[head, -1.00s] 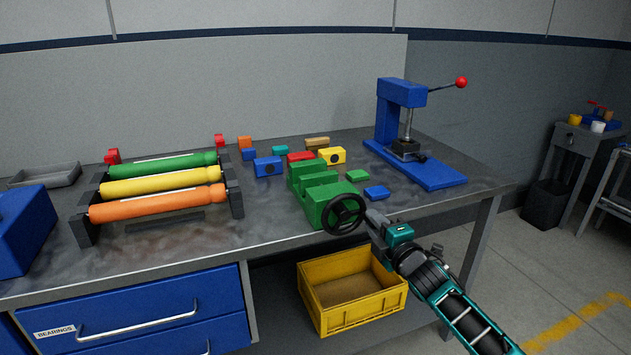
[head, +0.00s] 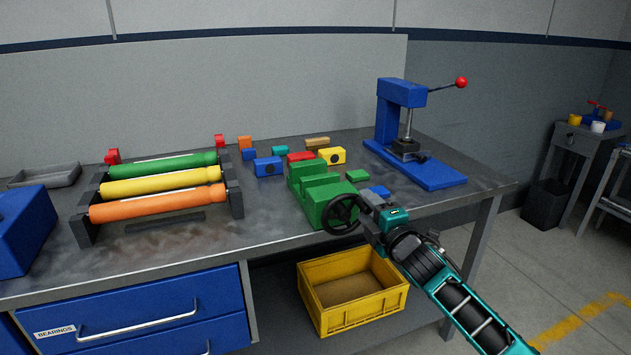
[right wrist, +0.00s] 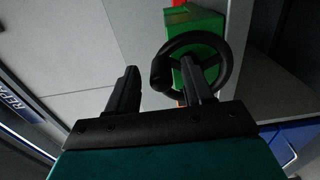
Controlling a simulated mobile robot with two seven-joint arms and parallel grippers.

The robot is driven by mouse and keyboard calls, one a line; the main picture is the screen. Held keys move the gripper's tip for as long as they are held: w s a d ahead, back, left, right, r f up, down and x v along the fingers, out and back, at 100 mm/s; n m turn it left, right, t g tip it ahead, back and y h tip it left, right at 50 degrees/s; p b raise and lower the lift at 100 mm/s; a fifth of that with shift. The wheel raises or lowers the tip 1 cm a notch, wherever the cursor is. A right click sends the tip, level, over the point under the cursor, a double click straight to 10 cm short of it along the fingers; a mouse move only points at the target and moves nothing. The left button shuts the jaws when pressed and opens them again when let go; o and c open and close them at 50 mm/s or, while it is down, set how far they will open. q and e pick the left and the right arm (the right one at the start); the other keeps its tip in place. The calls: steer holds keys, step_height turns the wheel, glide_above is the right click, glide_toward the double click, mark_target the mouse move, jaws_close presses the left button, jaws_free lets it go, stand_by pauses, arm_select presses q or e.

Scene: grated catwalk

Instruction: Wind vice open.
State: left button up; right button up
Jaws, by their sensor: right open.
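The green vice (head: 318,192) stands at the front edge of the workbench. Its black handwheel (head: 341,214) faces the front right. My right gripper (head: 362,205) is at the right side of the handwheel. In the right wrist view, my right gripper (right wrist: 160,88) is open, with one finger over the handwheel (right wrist: 226,62) and the other finger outside the rim to the left. I cannot tell whether the finger touches the wheel. The green vice body (right wrist: 205,22) shows behind the wheel. My left gripper is not in view.
A blue press (head: 400,108) with a red-knobbed lever stands at the back right of the bench. Several coloured blocks lie behind the vice. A rack of rollers (head: 160,187) stands to the left. A yellow crate (head: 318,322) sits below the vice.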

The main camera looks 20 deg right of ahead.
steer(key=shift+s+p, duration=0.8)
steer(key=shift+s, duration=0.7)
steer(key=s+p, duration=0.1)
steer(key=s, duration=0.4)
steer(key=shift+p, duration=0.35)
steer(key=s+a+f+m+g+y, duration=0.1)
steer(key=s+a+f+m+g, duration=0.2)
steer(key=s+a+f+m, duration=0.4)
steer(key=s+a+f+m+g+y, duration=0.1)
steer(key=s+a+f+m+g, duration=0.3)
steer(key=s+a+f+m, duration=0.4)
steer(key=s+a+f, duration=0.1)
steer(key=s+f, duration=0.4)
steer(key=s, duration=0.1)
steer(key=shift+s+a, duration=0.25)
